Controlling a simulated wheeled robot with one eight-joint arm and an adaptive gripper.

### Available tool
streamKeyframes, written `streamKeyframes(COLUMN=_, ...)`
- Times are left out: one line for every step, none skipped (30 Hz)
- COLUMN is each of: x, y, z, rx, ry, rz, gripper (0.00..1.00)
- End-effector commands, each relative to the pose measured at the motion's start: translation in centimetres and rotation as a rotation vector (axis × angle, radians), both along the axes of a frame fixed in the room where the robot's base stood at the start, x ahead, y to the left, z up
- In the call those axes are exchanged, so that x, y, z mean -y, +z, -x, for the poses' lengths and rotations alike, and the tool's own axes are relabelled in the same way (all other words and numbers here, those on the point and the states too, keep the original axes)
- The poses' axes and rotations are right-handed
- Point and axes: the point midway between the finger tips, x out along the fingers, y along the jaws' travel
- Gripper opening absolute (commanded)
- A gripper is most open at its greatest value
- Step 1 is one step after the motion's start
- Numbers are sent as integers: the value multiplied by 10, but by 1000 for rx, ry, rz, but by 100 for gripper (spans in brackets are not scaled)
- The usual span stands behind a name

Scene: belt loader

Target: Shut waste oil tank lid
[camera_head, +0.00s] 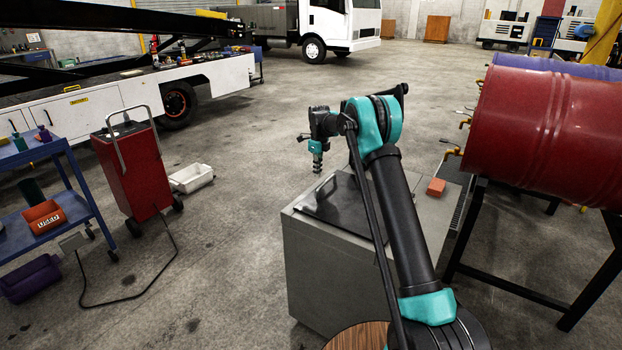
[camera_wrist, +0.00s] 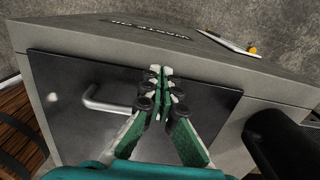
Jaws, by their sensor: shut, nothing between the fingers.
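The waste oil tank (camera_head: 320,265) is a grey box in front of me. Its dark lid (camera_head: 345,210) looks flat on the top, with no clear gap, though my arm hides part of it. In the wrist view the lid (camera_wrist: 70,70) shows a bent metal handle (camera_wrist: 105,105) left of my fingers. My gripper (camera_head: 317,170) points down above the lid's far left part. In the wrist view my gripper (camera_wrist: 161,78) has its fingertips together and empty, beside the handle and not on it. I cannot tell whether the fingertips touch the lid.
An orange block (camera_head: 436,187) is at the tank's right side. A red drum (camera_head: 540,130) lies on a black stand to the right. A red wheeled unit (camera_head: 135,170), a white tray (camera_head: 191,178) and a blue cart (camera_head: 60,150) stand left. The floor beyond the tank is clear.

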Motion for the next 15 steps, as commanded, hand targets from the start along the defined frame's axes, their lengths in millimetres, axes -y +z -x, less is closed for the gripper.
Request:
streamKeyframes(x=-8, y=4, z=-3, rx=0, ry=3, rz=0, gripper=0)
streamKeyframes(x=-11, y=8, z=-5, rx=0, ry=3, rz=0, gripper=0)
streamKeyframes(x=-14, y=12, z=-7, rx=0, ry=3, rz=0, gripper=0)
streamKeyframes(x=-17, y=15, z=-8, rx=0, ry=3, rz=0, gripper=0)
streamKeyframes(x=-20, y=18, z=-10, rx=0, ry=3, rz=0, gripper=0)
streamKeyframes(x=-24, y=22, z=-12, rx=0, ry=3, rz=0, gripper=0)
streamKeyframes(x=-27, y=25, z=-14, rx=0, ry=3, rz=0, gripper=0)
streamKeyframes(x=-30, y=29, z=-15, rx=0, ry=3, rz=0, gripper=0)
streamKeyframes(x=-34, y=34, z=-18, rx=0, ry=3, rz=0, gripper=0)
streamKeyframes(x=-37, y=37, z=-20, rx=0, ry=3, rz=0, gripper=0)
streamKeyframes(x=-40, y=41, z=-22, rx=0, ry=3, rz=0, gripper=0)
streamKeyframes(x=-44, y=45, z=-24, rx=0, ry=3, rz=0, gripper=0)
streamKeyframes(x=-46, y=48, z=-25, rx=0, ry=3, rz=0, gripper=0)
streamKeyframes(x=-49, y=52, z=-27, rx=0, ry=3, rz=0, gripper=0)
streamKeyframes(x=-52, y=55, z=-29, rx=0, ry=3, rz=0, gripper=0)
